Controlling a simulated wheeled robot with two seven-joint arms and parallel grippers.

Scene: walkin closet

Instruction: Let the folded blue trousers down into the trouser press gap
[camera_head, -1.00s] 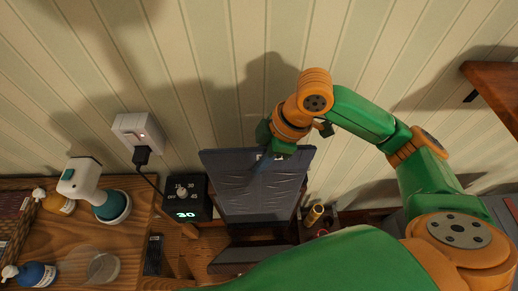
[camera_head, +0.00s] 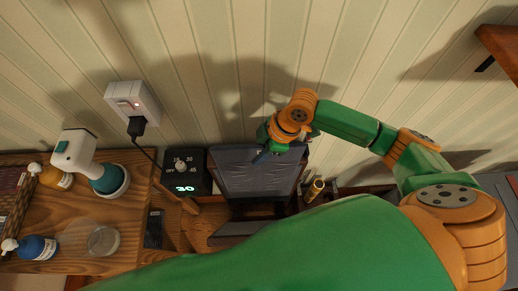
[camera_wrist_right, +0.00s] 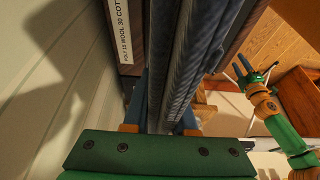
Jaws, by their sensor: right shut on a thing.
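My right gripper (camera_wrist_right: 160,115) is shut on the folded blue trousers (camera_wrist_right: 166,65), whose dark woven layers run up between its fingers in the right wrist view. In the head view, the right gripper (camera_head: 273,152) is at the top edge of the upright dark trouser press (camera_head: 258,178), close to the wall. The wrist view shows a lettered white label (camera_wrist_right: 122,32) beside the fabric. How deep the trousers sit in the gap is hidden. My left gripper (camera_wrist_right: 243,68) shows small at the right of the wrist view, fingers apart and empty, away from the press.
A black timer box (camera_head: 186,173) reading 30 stands left of the press, its cord running to a wall socket (camera_head: 132,106). A wooden table (camera_head: 75,210) with a steamer (camera_head: 100,172), bottles and a clear cup (camera_head: 103,240) is further left. A wooden shelf (camera_head: 500,45) is upper right.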

